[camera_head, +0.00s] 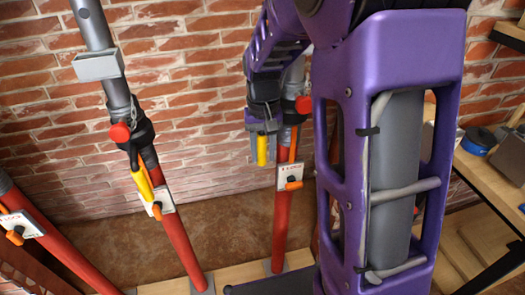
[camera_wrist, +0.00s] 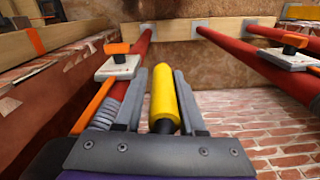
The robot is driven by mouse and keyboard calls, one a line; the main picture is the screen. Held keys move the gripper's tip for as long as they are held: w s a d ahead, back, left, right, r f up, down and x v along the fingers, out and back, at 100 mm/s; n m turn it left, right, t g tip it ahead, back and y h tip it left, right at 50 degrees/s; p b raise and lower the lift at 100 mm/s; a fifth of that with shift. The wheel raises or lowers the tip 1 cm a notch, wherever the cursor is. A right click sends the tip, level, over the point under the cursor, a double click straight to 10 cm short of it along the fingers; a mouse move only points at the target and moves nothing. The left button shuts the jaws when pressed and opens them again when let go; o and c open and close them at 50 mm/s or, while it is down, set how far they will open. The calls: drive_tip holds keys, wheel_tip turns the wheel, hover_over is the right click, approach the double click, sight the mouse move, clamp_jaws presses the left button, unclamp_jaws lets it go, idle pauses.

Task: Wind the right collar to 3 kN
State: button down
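The right prop has a red lower tube (camera_head: 281,225), a grey upper part and a collar (camera_head: 295,117) partly hidden by my arm. A red knob (camera_head: 304,104) shows at the collar. A yellow handle (camera_head: 262,150) hangs beside the tube. My gripper (camera_head: 260,132) points down at this handle. In the wrist view the yellow handle (camera_wrist: 163,95) lies lengthwise between my two fingers, close to both. I cannot tell whether they press on it. A white plate (camera_head: 283,176) with an orange lever (camera_head: 293,185) sits on the tube below; its reading is too small to read.
The middle prop (camera_head: 175,240) leans to the left, with its own yellow handle (camera_head: 143,184), red knob and plate. Another red prop (camera_head: 65,262) stands at far left. The props' feet rest on a wooden beam (camera_head: 240,274). A brick wall is behind; a wooden bench (camera_head: 480,172) is at right.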

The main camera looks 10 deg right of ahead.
drive_tip(key=shift+s+a+n, duration=0.1)
drive_tip(key=shift+s+n, duration=0.1)
drive_tip(key=shift+n, duration=0.3)
drive_tip(key=s+d+n, duration=0.2)
drive_tip(key=d+n, duration=0.1)
drive_tip(key=shift+s+r, duration=0.1)
drive_tip(key=shift+s, duration=0.05)
idle(0.3)
drive_tip(key=c, duration=0.8)
unclamp_jaws()
drive_tip(key=shift+d, duration=0.1)
drive_tip(key=shift+o, duration=0.9)
